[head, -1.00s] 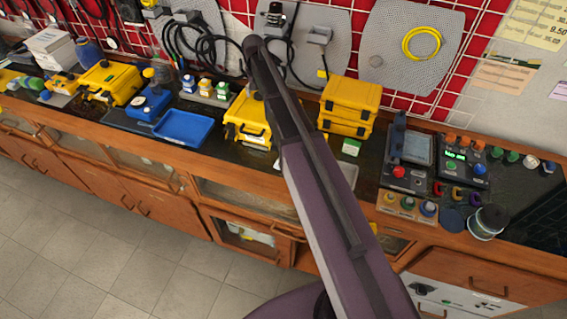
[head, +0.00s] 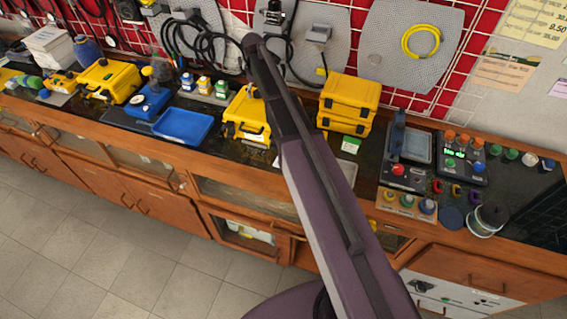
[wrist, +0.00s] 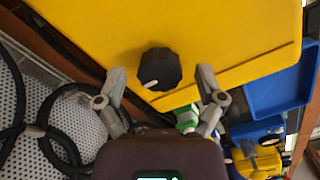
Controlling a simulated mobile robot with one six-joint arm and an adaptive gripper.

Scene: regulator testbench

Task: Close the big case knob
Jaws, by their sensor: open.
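The big yellow case (wrist: 215,40) fills the top of the wrist view, and its black knob (wrist: 158,69) with a white pointer mark shows on its face. The pointer aims to the lower left in that view. My gripper (wrist: 162,78) is open, with one finger on each side of the knob and gaps between fingers and knob. I cannot tell how deep the fingertips reach. In the head view the yellow case (head: 243,122) stands on the bench, partly behind my arm. The knob and the gripper's fingers are hidden there.
A blue tray (head: 183,127) lies left of the case. Small bottles (head: 204,85) stand behind the tray. Stacked yellow cases (head: 347,103) stand to the right. Black cables (head: 195,45) hang on the wall behind; some show at left in the wrist view.

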